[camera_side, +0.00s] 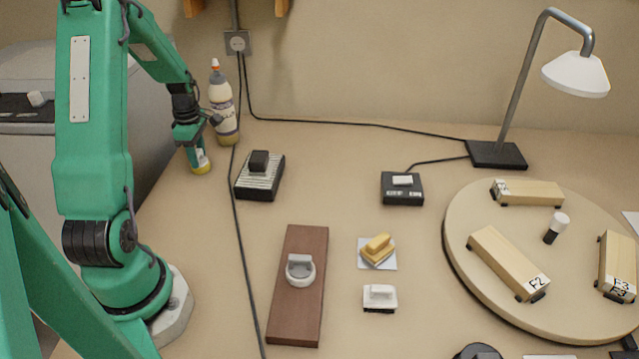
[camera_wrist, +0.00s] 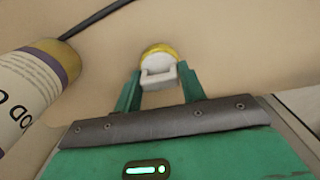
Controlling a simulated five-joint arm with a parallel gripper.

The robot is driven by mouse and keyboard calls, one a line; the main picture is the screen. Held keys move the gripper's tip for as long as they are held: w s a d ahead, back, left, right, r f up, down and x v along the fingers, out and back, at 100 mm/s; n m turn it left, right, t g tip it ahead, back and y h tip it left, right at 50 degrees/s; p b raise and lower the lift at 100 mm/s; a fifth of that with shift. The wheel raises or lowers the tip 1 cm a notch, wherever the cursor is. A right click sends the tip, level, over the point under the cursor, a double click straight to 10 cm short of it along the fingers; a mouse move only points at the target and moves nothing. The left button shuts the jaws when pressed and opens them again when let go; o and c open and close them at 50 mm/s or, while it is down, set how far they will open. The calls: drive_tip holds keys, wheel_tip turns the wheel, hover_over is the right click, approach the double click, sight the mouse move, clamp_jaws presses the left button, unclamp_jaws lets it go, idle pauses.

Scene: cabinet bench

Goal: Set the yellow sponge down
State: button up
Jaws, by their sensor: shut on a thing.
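My gripper (camera_side: 197,150) is at the left of the bench, below and in front of the squeeze bottle, pointing down. It is shut on a yellow sponge (camera_side: 202,168). In the wrist view the sponge (camera_wrist: 157,50) is round and yellow with a white handle (camera_wrist: 159,76) between the two green fingers. The fingers hide part of it. The sponge's underside is close to the bench top, but I cannot tell if it touches.
A white squeeze bottle (camera_side: 222,105) stands close behind my gripper. A black cable (camera_side: 237,220) runs along the bench to its right, with a black-and-grey block (camera_side: 260,178) beyond. A brown board (camera_side: 298,330) and a yellow handled block (camera_side: 378,249) lie nearer the middle.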

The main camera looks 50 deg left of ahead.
drive_tip(key=o, duration=1)
drive_tip(key=shift+c, duration=0.2)
wheel_tip(320, 180, up, 12)
idle(0.5)
drive_tip(key=shift+d+r, duration=0.1)
